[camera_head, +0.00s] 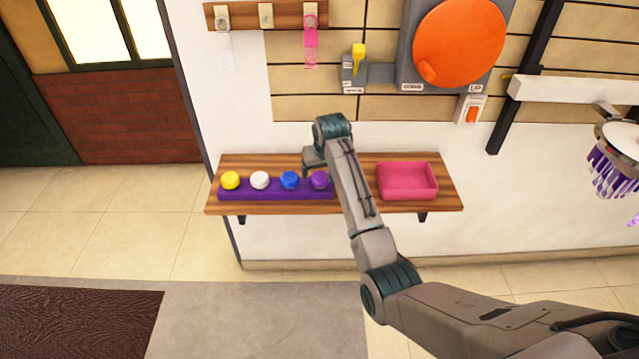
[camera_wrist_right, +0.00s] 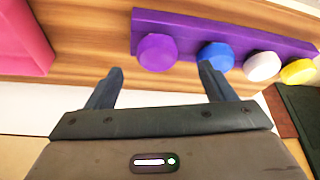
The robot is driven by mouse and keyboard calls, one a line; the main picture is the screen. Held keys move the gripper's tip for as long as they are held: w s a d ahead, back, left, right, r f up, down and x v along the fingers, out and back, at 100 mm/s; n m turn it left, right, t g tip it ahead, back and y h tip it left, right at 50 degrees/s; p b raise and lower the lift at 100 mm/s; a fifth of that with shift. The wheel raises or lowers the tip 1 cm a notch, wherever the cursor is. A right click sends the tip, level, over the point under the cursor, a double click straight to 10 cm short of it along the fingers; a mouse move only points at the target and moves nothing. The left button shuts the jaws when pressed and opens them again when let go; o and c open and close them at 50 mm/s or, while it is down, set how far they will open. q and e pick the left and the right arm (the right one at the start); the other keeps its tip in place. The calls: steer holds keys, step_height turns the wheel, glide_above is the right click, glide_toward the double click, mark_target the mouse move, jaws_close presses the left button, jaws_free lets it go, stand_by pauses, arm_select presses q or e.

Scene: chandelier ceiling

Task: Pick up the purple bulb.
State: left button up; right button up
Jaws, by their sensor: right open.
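The purple bulb (camera_head: 319,180) is the rightmost of the bulbs in a purple rack (camera_head: 262,195) on the wooden wall shelf. In the right wrist view the purple bulb (camera_wrist_right: 156,53) stands in the rack (camera_wrist_right: 222,32), ahead of the fingertips and roughly between their lines. My right gripper (camera_wrist_right: 158,78) is open and empty, with its fingers spread wide. In the head view my right gripper (camera_head: 312,162) is just above and behind the purple bulb, partly hidden by its own wrist. No contact with the bulb shows. My left gripper is in neither view.
Blue (camera_head: 289,179), white (camera_head: 260,179) and yellow (camera_head: 230,180) bulbs stand left of the purple one. A pink tray (camera_head: 407,182) sits at the right of the wooden shelf (camera_head: 447,196). A chandelier (camera_head: 612,165) hangs at the far right. An orange disc (camera_head: 458,42) is on the wall.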

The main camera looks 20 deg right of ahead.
mark_target(320, 177)
steer(key=x, duration=0.1)
steer(key=p+x, duration=0.1)
steer(key=x, duration=0.3)
steer(key=shift+w+d+p, duration=0.2)
steer(key=shift+d+p, duration=0.05)
steer(key=shift+p, duration=0.05)
steer(key=shift+w+f, duration=0.25)
steer(key=shift+f, duration=0.25)
steer(key=c, duration=1.1)
